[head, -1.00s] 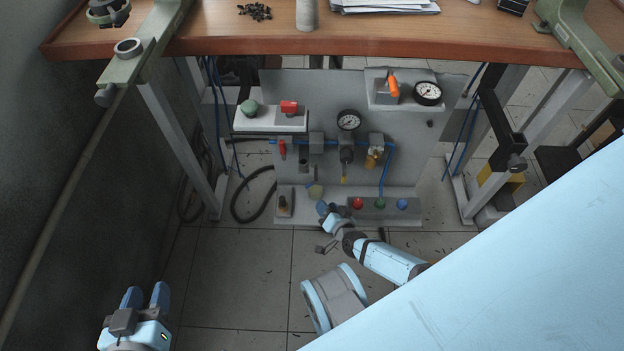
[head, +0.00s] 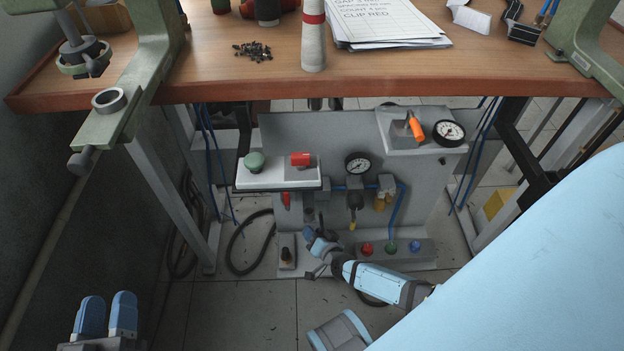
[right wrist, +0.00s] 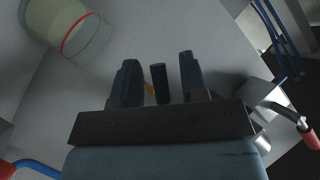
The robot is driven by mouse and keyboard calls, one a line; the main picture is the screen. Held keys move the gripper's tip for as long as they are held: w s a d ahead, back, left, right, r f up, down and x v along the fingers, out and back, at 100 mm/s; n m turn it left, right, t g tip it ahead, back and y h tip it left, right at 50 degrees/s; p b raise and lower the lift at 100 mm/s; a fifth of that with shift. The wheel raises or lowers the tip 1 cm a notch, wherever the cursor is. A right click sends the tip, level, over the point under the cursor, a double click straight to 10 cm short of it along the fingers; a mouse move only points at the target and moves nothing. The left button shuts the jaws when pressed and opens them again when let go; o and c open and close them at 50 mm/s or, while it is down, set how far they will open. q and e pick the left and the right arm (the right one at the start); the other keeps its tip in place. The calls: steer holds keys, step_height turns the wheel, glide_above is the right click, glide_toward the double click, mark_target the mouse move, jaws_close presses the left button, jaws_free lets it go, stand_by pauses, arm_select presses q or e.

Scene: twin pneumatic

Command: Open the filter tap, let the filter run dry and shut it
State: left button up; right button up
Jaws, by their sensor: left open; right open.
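The pneumatic panel (head: 290,130) stands under the bench, with a gauge (head: 357,163) and an amber-bowled unit (head: 382,201) on its blue line. In the right wrist view, a clear bowl with pale yellowish contents and a red line (right wrist: 77,35) is at upper left. My right gripper (head: 311,236) is in front of the panel's lower part. Its open fingers (right wrist: 158,85) have a dark upright cylinder (right wrist: 159,84) between them in the picture; contact is not visible. I cannot tell whether this is the filter tap. My left gripper (head: 106,318) is open and empty at lower left.
A red-handled lever (right wrist: 309,135) is to the right in the wrist view. Red (head: 366,249), green (head: 391,247) and blue (head: 415,246) buttons sit low on the panel. The wooden bench top (head: 400,80) overhangs above. A black hose (head: 238,245) lies on the floor.

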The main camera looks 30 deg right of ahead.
jaws_close()
